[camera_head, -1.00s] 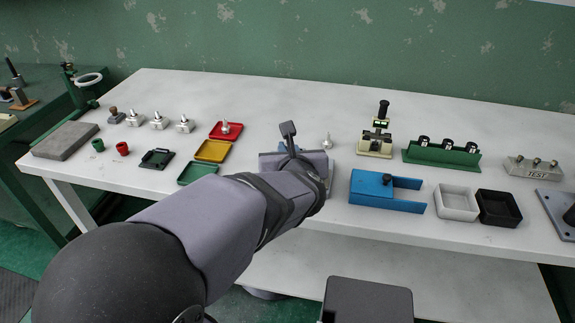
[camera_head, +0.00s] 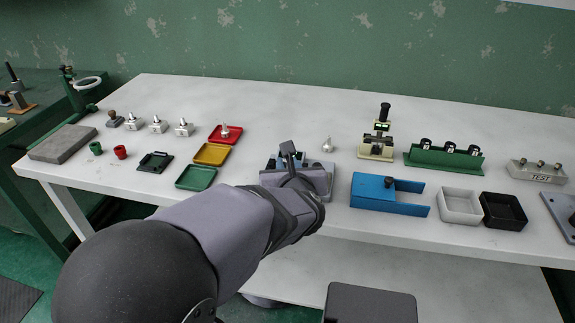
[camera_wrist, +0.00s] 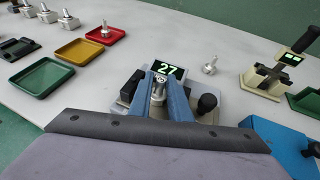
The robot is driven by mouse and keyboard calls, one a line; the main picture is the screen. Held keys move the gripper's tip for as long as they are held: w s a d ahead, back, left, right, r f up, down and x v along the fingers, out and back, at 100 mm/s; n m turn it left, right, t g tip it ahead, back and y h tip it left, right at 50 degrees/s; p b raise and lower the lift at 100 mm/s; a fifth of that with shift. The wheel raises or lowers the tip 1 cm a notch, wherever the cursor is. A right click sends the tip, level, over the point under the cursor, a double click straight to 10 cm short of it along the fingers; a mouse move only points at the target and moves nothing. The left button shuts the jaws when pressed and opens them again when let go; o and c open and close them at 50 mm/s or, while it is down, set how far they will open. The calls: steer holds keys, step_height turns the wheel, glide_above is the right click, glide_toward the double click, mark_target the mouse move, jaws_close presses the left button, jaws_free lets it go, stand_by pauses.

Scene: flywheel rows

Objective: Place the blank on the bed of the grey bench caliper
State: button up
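The grey bench caliper (camera_head: 324,180) stands near the front edge of the bench, partly hidden by my arm in the head view. In the wrist view the caliper (camera_wrist: 211,118) shows a lit display reading 27 and a black knob at its right. My gripper (camera_wrist: 160,80) has its two blue fingers over the middle of the caliper, in front of the display. A small silver blank (camera_wrist: 158,92) sits between the fingertips, and they appear closed on its sides. Whether its underside touches the bed is hidden. My arm covers the fingertips in the head view.
Another silver piece (camera_head: 328,145) stands on the bench behind the caliper. Green (camera_head: 196,178), yellow (camera_head: 211,154) and red (camera_head: 232,130) trays lie left. A blue fixture (camera_head: 385,196) is close on the right, then white (camera_head: 458,218) and black (camera_head: 502,224) boxes. A cream gauge (camera_head: 376,147) stands behind.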

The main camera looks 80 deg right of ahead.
steer(key=shift+r, duration=0.1)
steer(key=shift+r+p, duration=0.15)
steer(key=shift+p, duration=0.15)
steer(key=shift+p+v, duration=0.45)
steer(key=shift+v, duration=2.25)
